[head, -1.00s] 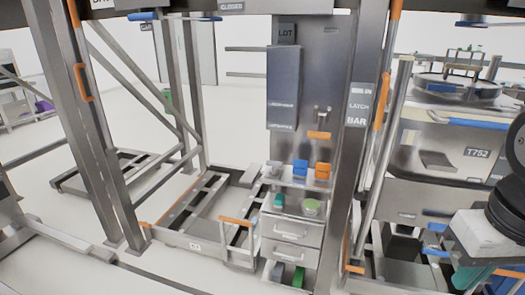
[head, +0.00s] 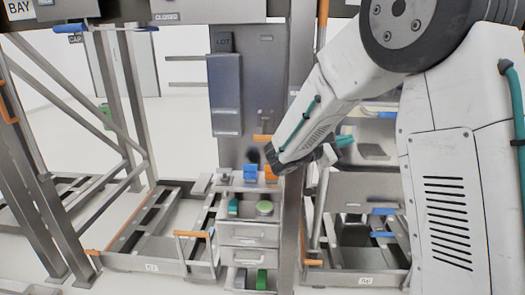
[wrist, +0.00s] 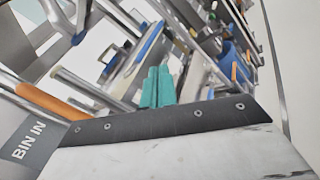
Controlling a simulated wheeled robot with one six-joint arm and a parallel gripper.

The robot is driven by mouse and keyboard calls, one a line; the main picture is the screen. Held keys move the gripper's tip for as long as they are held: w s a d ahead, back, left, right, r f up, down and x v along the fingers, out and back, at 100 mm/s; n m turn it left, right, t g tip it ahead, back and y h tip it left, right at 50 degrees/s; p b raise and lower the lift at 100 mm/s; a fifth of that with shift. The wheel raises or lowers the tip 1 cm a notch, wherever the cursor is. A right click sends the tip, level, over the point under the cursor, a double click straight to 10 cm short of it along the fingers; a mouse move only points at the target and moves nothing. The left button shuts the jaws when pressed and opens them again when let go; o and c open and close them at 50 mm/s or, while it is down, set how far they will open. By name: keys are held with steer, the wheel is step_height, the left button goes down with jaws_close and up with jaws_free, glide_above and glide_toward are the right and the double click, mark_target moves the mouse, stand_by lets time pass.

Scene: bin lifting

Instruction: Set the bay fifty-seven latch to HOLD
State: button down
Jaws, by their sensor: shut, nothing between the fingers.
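My gripper (wrist: 157,86) shows in the wrist view as two teal fingers pressed together with nothing between them. In the head view, my arm reaches in from the right, and a teal tip (head: 344,141) shows beside the upright post. An orange bar (head: 262,138) sits low on the grey back panel, left of my wrist. No part is clearly readable as the bay fifty-seven latch or as a HOLD mark. In the wrist view, a bar with an orange grip (wrist: 55,103) lies left of the fingers, near a BIN IN label (wrist: 28,141). The fingers appear apart from it.
A drawer unit (head: 248,235) with blue, orange and green items stands below the panel. A low floor frame (head: 150,255) with a small number plate lies to its left. The post (head: 293,220) stands close to my arm. Open floor shows at the back left.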

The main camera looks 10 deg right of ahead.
steer(key=w+a+f+n+t+y, duration=1.1)
steer(key=w+a+f+n+t, duration=0.75)
steer(key=w+a+f, duration=0.2)
steer(key=w+d+r, duration=0.3)
steer(key=w+r, duration=0.3)
steer(key=r, duration=0.1)
steer(key=shift+w+d, duration=0.15)
steer(key=shift+w, duration=0.2)
steer(key=shift+r+n+g, duration=0.1)
steer(key=shift+n+g, duration=0.15)
